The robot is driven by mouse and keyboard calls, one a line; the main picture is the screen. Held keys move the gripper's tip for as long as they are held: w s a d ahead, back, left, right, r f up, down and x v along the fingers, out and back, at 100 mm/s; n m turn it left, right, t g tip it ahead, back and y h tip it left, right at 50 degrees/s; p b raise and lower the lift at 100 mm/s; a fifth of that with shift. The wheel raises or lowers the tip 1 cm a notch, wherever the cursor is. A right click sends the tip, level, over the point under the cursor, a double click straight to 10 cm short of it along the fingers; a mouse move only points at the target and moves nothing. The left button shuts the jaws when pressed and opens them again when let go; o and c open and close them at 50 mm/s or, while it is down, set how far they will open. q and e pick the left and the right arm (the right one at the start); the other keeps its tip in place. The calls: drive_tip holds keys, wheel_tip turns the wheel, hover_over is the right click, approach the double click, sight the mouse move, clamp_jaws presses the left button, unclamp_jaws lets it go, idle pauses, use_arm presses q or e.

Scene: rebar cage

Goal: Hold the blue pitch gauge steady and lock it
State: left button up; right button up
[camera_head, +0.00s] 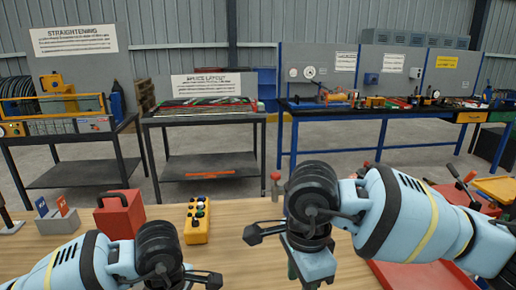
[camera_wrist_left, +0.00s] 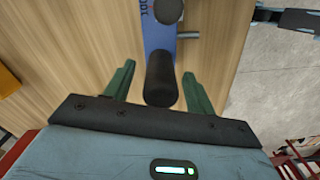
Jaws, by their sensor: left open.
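The blue pitch gauge (camera_wrist_left: 157,38) shows in the left wrist view at the top middle. It is a blue bar with partly cut-off lettering, a round black knob (camera_wrist_left: 168,10), a grey pin (camera_wrist_left: 188,35) and a black cylindrical grip (camera_wrist_left: 160,80). My left gripper (camera_wrist_left: 159,82) is open, with its green fingers apart on either side of the grip; contact cannot be told. In the head view my left gripper's fingers are out of frame. My right gripper (camera_head: 308,270) is at the lower middle, pointing down. Its fingertips are cut off. I cannot see the gauge in the head view.
The wooden bench (camera_head: 240,255) also holds a red box with a handle (camera_head: 120,215), a yellow control box with buttons (camera_head: 197,222) and a red tray (camera_head: 420,275) at the right. Work tables stand behind, across a floor gap.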

use_arm(q)
wheel_tip(320, 180, up, 12)
idle(0.6)
